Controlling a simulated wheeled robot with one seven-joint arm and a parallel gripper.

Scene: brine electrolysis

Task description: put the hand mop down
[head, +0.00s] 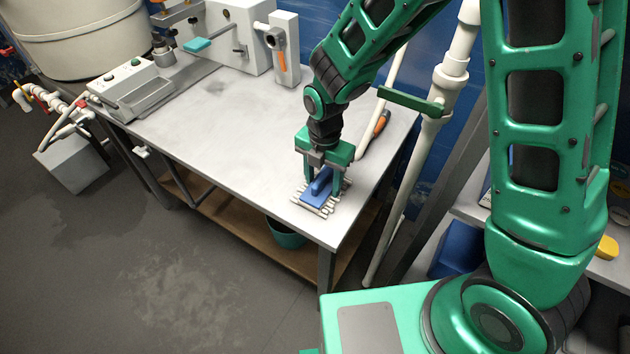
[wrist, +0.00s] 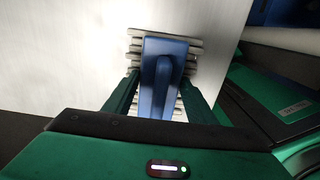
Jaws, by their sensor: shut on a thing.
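The hand mop has a blue back with a raised blue grip (head: 317,191) and a fringe of pale strands around its edges. It is at the front right corner of the grey worktable (head: 230,150), strands down, and appears to rest on or just over the top. My gripper (head: 325,185) points down over it, with its fingers on both sides of the blue grip, shut on it. In the wrist view the blue mop (wrist: 162,60) sits between the two green fingers (wrist: 160,92), with bare tabletop to its left.
An orange-handled tool (head: 381,123) lies near the table's right edge. A white pipe (head: 440,95) rises beside that edge. A grey machine (head: 238,35) and a control box (head: 124,88) stand at the back. The table's middle is clear. A teal bucket (head: 286,235) stands on the lower shelf.

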